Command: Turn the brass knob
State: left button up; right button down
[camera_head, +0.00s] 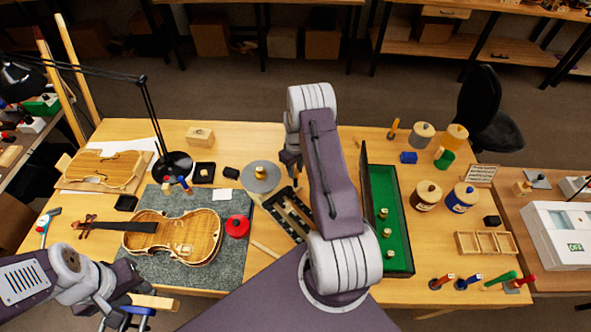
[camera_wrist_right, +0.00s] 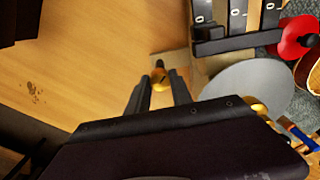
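The brass knob (camera_wrist_right: 159,78) shows in the right wrist view as a small gold piece with a dark tip, beside a pale wooden block (camera_wrist_right: 199,66). My right gripper (camera_wrist_right: 161,88) is open, its two dark fingers on either side of a gap in line with the knob. I cannot tell whether they touch it.
A grey disc (camera_head: 264,184) stands beside the right gripper, left of a block with black strips (camera_head: 292,216). The violin (camera_head: 196,237) and a red round item (camera_head: 237,226) lie left on a grey mat (camera_head: 160,277). A green-lined case (camera_head: 397,241) is right of my arm.

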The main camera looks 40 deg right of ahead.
jog(key=m+b, duration=0.1)
jog(key=m, duration=0.2)
jog(key=shift+w+b, duration=0.1)
jog(key=shift+b, duration=0.25)
jog(key=m+b, duration=0.1)
jog(key=m, duration=0.2)
jog(key=shift+m, duration=0.4)
jog(key=m+b, duration=0.1)
jog(key=m, duration=0.2)
jog(key=shift+d+m+b, duration=0.1)
jog(key=shift+m+b, duration=0.35)
jog(key=shift+m, duration=1.45)
jog(key=shift+r, duration=0.1)
jog(key=c, duration=1.1)
grip_release()
jog(key=shift+c, duration=0.2)
